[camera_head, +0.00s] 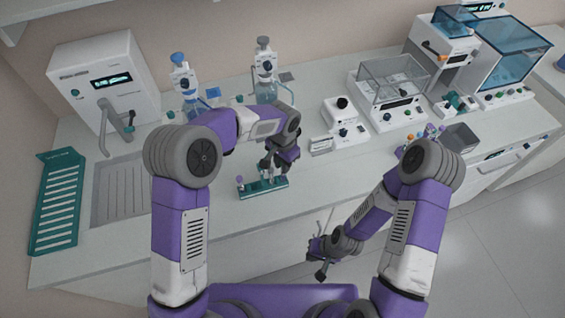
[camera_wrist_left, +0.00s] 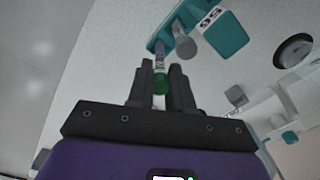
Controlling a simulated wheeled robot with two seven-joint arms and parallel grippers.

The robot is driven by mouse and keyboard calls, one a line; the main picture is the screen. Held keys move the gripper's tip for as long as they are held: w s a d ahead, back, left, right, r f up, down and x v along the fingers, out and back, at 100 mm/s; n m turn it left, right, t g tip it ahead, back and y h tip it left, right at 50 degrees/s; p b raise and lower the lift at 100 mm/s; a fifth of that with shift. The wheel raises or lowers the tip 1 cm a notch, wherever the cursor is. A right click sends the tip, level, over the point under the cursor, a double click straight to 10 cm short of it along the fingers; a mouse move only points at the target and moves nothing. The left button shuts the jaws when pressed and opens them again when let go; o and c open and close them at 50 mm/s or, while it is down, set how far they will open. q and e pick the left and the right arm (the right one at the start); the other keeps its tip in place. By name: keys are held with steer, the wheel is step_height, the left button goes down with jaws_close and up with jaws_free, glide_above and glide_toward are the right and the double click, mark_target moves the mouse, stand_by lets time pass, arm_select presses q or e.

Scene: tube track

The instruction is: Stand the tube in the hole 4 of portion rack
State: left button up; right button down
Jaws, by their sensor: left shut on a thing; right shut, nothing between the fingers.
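My left gripper (camera_head: 270,172) is above the small teal portion rack (camera_head: 254,190) on the counter. In the left wrist view, the fingers of my left gripper (camera_wrist_left: 161,84) are shut on a tube (camera_wrist_left: 160,63) with a green end. The tube reaches toward the teal rack (camera_wrist_left: 165,34); whether its far end is in a hole cannot be told. A grey-capped item (camera_wrist_left: 185,45) stands at the rack beside the held tube. A purple-topped tube (camera_head: 240,180) is at the rack's left end. My right gripper (camera_head: 318,266) is shut and empty, in front of the counter.
A sink (camera_head: 120,188) and green drying rack (camera_head: 58,205) are at left. Two bottles with dispensers (camera_head: 185,82) (camera_head: 265,72) stand behind the left arm. A balance (camera_head: 387,92) and other instruments stand at right.

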arm_select(q)
steer(key=shift+f, duration=0.25)
steer(key=o, duration=0.9)
steer(key=shift+r, duration=0.1)
step_height(320, 180, up, 8)
steer(key=shift+f, duration=0.25)
stand_by(0.8)
